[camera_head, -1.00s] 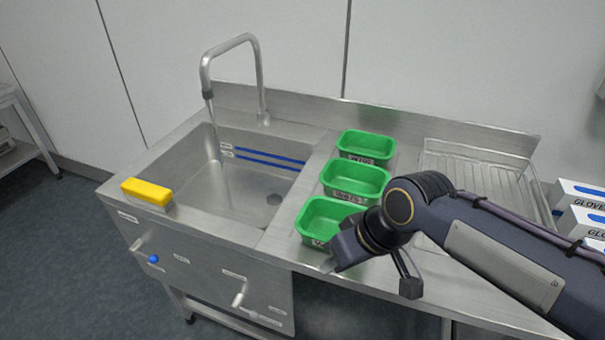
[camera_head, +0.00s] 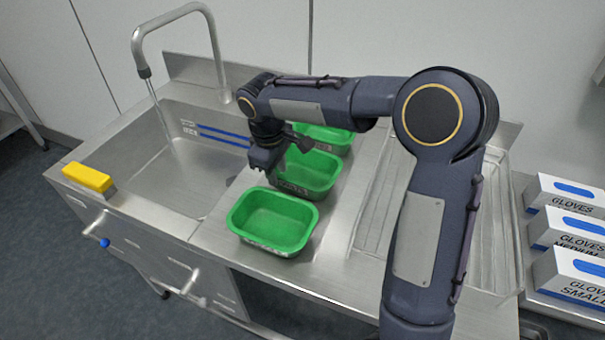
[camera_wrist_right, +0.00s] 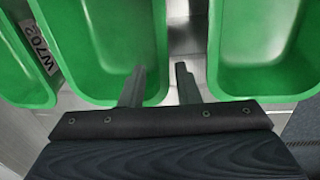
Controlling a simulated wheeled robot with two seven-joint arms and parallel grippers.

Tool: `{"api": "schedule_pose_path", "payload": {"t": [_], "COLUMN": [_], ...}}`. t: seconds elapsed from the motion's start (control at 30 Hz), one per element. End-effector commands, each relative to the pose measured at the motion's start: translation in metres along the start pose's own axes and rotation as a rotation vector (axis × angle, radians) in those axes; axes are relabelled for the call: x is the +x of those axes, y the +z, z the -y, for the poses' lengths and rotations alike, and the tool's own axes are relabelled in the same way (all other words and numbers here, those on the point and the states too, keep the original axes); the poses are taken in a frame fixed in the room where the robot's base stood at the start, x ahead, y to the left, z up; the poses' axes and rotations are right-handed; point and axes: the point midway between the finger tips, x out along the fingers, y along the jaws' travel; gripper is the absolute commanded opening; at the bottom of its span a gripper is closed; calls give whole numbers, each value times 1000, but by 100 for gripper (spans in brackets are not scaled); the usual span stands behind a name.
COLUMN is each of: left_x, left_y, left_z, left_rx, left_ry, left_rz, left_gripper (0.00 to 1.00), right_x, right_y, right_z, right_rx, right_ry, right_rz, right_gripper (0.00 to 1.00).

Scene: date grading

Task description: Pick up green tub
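Three green tubs stand in a row right of the sink: the near tub (camera_head: 272,220), the middle tub (camera_head: 318,172) and the far tub (camera_head: 335,137). My right gripper (camera_head: 265,165) is at the left end of the middle tub and hides part of it. In the right wrist view, the gripper (camera_wrist_right: 160,88) points down with its two fingers apart. One finger overlaps the central tub (camera_wrist_right: 110,40); the other is over the gap beside the right-hand tub (camera_wrist_right: 260,85). A tub wall shows between them; contact cannot be told. My left gripper is out of view.
The sink (camera_head: 170,160) with a running tap (camera_head: 140,60) lies to the left. A yellow sponge (camera_head: 88,178) sits on its front edge. A ribbed draining area (camera_head: 375,210) is partly behind my arm. Glove boxes (camera_head: 570,230) stand at the right.

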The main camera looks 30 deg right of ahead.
Motion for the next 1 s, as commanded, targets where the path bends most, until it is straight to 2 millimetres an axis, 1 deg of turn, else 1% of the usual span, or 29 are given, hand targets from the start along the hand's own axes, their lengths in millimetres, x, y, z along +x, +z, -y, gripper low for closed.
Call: {"api": "schedule_pose_path", "payload": {"t": [0.03,0.1,0.2,0.3,0.5,0.53,0.73,0.77,1.0], "left_x": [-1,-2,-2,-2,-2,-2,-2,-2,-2], "left_y": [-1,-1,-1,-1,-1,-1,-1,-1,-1], "left_z": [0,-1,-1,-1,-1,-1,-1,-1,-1], "left_rx": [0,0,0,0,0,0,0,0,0], "left_ry": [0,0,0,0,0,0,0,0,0], "left_rz": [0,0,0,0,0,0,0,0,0], "left_gripper": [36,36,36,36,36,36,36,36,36], "right_x": [9,19,32,37,38,38,38,38,37], "right_y": [2,4,3,3,3,3,3,3,3], "right_z": [1,2,1,1,1,1,1,1,1], "right_rx": [0,0,1,1,2,2,2,2,2], "right_ry": [-2,-3,-2,-1,0,0,-1,-1,0], "right_rz": [4,3,3,0,-1,-1,-1,-1,-2], "right_gripper": [29,29,29,29,29,28,2,0,0]}}
